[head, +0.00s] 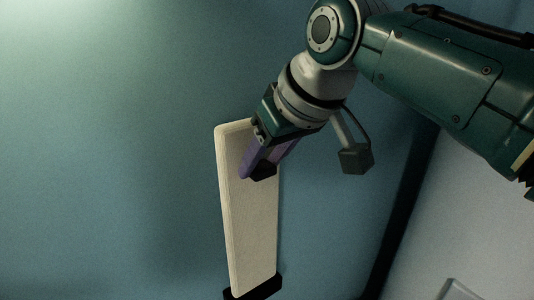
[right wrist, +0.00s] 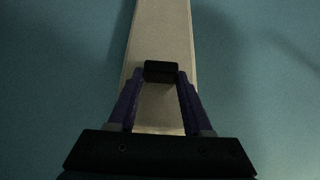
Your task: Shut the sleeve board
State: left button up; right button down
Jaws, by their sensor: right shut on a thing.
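The sleeve board (head: 248,225) is a long cream padded board. It stands nearly upright, tilted slightly, in front of the blue wall, with its lower end at a black bracket (head: 254,288). My right gripper (head: 260,172) is at the upper part of the board, its purple fingers shut on a small black handle. In the right wrist view the board (right wrist: 163,30) runs up from the gripper (right wrist: 161,78), and the black handle (right wrist: 161,70) sits between the fingertips. My left gripper is not in view.
A plain blue wall (head: 110,170) fills the left and the middle. A dark vertical edge (head: 405,215) and a pale grey surface (head: 465,215) lie at the right. A light-coloured object (head: 460,290) shows partly at the bottom right. The space left of the board is clear.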

jog(key=c, duration=0.5)
grip_release()
jog(key=shift+w+a+r, duration=0.15)
jog(key=shift+w+a, duration=0.05)
jog(key=shift+w, duration=0.1)
jog(key=shift+o, duration=0.9)
jog(key=shift+r, duration=0.1)
jog(key=shift+s+r, duration=0.1)
jog(key=shift+r, duration=0.2)
jog(key=b+v, duration=0.3)
jog(key=v, duration=0.6)
jog(key=shift+s+d, duration=0.35)
jog(key=shift+s, duration=0.1)
jog(key=shift+f, duration=0.15)
